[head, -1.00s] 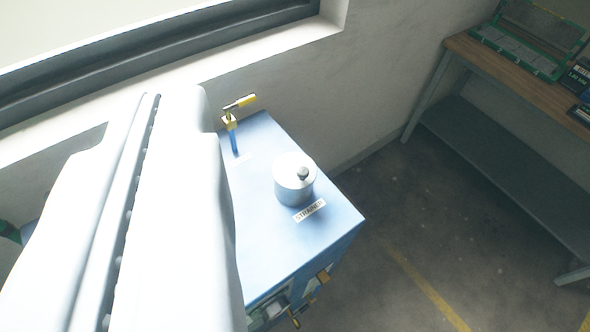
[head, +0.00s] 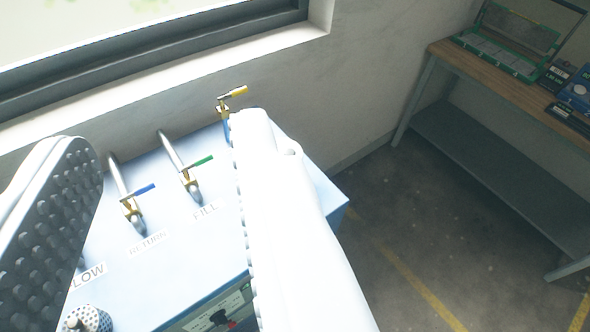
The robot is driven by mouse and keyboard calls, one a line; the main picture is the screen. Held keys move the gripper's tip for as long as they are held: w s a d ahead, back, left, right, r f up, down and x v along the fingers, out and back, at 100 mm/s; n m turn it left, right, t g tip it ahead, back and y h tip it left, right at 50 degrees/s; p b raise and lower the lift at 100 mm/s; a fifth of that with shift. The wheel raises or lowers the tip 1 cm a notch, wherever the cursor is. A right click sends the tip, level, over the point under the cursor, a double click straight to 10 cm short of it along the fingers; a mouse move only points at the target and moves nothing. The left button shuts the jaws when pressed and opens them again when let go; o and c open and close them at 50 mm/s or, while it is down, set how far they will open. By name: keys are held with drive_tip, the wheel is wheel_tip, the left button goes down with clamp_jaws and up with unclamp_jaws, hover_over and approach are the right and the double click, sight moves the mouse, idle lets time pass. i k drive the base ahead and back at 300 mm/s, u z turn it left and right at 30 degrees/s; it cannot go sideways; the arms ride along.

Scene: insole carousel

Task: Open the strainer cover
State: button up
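My gripper (head: 165,132) is open and empty, its two white fingers spread wide over the blue-white machine top (head: 160,270). The left finger shows its studded grey inner pad. The strainer cover, a metal cylinder with a small knob in the earlier view, is not visible now; the right finger covers that part of the top. The STRAINER label is hidden too. Between the fingers are a blue-handled valve (head: 134,205) and a green-handled valve (head: 190,178), with labels reading RETURN and FILL.
A yellow-handled valve (head: 228,102) stands at the back, beyond the right fingertip. A grey perforated round piece (head: 88,319) is at the bottom left. A window and wall are behind. A wooden bench (head: 500,80) with boxes stands at right; the floor (head: 400,230) between is clear.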

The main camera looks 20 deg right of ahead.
sight(286, 146)
drive_tip(key=k, duration=0.95)
drive_tip(key=z, duration=0.6)
drive_tip(key=i, duration=1.7)
drive_tip(key=u, duration=0.65)
drive_tip(key=i, duration=0.4)
drive_tip(key=u, duration=0.35)
